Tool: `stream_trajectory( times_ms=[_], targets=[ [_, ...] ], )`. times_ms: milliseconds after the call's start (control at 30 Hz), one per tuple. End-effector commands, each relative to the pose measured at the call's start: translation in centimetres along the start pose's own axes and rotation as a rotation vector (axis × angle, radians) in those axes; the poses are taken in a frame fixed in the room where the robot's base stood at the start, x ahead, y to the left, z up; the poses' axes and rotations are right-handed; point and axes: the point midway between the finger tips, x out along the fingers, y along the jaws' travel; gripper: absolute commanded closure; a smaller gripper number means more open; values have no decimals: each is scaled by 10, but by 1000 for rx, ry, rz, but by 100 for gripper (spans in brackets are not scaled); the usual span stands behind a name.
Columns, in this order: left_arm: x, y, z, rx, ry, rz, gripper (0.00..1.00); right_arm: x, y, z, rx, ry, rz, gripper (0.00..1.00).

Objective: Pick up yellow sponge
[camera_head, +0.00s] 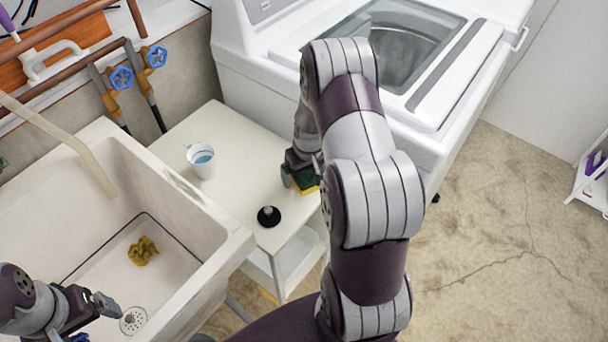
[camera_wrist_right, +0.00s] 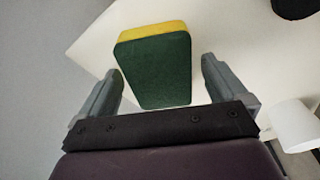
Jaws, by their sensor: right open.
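The yellow sponge with a dark green scouring side (camera_head: 306,181) is on the small white table, partly hidden behind my right arm in the head view. In the right wrist view the sponge (camera_wrist_right: 155,65) has its green face toward the camera and a yellow edge at the top. My right gripper (camera_head: 302,172) is at the sponge. In the wrist view its two open fingers (camera_wrist_right: 160,85) stand on either side of the sponge, with gaps on both sides. My left gripper (camera_head: 100,308) is over the sink at the lower left, away from the sponge; its opening is unclear.
The white table (camera_head: 235,140) also bears a white cup (camera_head: 201,161) and a black round object (camera_head: 268,216). A sink (camera_head: 160,215) with a crumpled yellow-brown cloth (camera_head: 142,251) adjoins it at left. A washing machine (camera_head: 250,70) stands behind.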

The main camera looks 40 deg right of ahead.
Motion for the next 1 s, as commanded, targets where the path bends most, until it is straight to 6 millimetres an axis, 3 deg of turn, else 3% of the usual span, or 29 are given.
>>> stream_trajectory(
  times_ms=[33, 200, 667, 900, 1000],
  targets=[
    [0, 0, 0, 0, 0, 0, 9, 0, 0, 0, 0, 0, 0, 1],
    [0, 0, 0, 0, 0, 0, 9, 0, 0, 0, 0, 0, 0, 55],
    [-1, 0, 0, 0, 0, 0, 9, -6, 0, -1, 0, 1, 0, 57],
    [-3, 0, 0, 0, 0, 0, 9, -46, 2, -6, 1, 4, 2, 57],
    [-2, 0, 0, 0, 0, 0, 9, -60, 12, 15, 5, 1, 1, 57]
  ],
)
